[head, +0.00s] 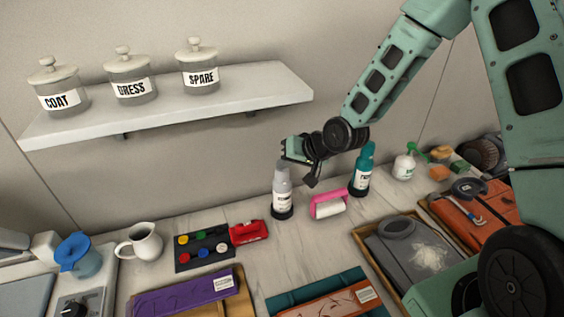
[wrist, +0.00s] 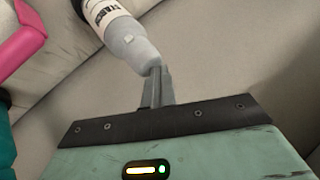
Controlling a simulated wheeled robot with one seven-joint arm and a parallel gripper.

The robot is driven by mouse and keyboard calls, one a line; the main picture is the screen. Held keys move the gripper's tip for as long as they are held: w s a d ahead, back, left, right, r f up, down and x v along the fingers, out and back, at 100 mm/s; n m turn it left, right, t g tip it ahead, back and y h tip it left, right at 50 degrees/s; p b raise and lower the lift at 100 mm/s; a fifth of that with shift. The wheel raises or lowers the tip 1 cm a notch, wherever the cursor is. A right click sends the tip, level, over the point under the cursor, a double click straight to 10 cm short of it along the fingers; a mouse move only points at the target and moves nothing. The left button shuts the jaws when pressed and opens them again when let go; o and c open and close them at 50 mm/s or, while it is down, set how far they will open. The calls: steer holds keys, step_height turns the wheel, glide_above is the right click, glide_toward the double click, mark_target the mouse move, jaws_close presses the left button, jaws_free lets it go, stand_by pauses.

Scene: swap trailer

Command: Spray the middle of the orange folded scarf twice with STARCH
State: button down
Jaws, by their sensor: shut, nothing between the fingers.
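The STARCH bottle (head: 282,200) is a pale grey and white bottle standing upright in a dark base on the counter. Its label reads STARCH in the wrist view (wrist: 128,38). My gripper (head: 290,152) is just above the bottle's top. In the wrist view the fingers (wrist: 158,76) are together, beside the bottle's grey upper end; I cannot tell whether they touch it. An orange patterned folded cloth (head: 335,306) with a white tag lies on a teal cloth or board at the front middle, cut off by the lower edge. Another orange folded piece (head: 475,218) lies at the right.
A red object (head: 248,232) and a dark button tray (head: 204,250) are left. A shelf (head: 260,84) with three jars is on the wall behind.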

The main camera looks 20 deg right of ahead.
mark_target(285, 170)
steer(key=shift+s+f, duration=0.35)
steer(key=shift+f, duration=0.45)
steer(key=shift+r, duration=0.1)
steer(key=shift+d+r, duration=0.1)
steer(key=shift+r, duration=0.25)
steer(key=r+p, duration=0.1)
steer(key=r, duration=0.1)
steer(key=r+p, duration=0.4)
steer(key=shift+w+r, duration=0.25)
stand_by(0.5)
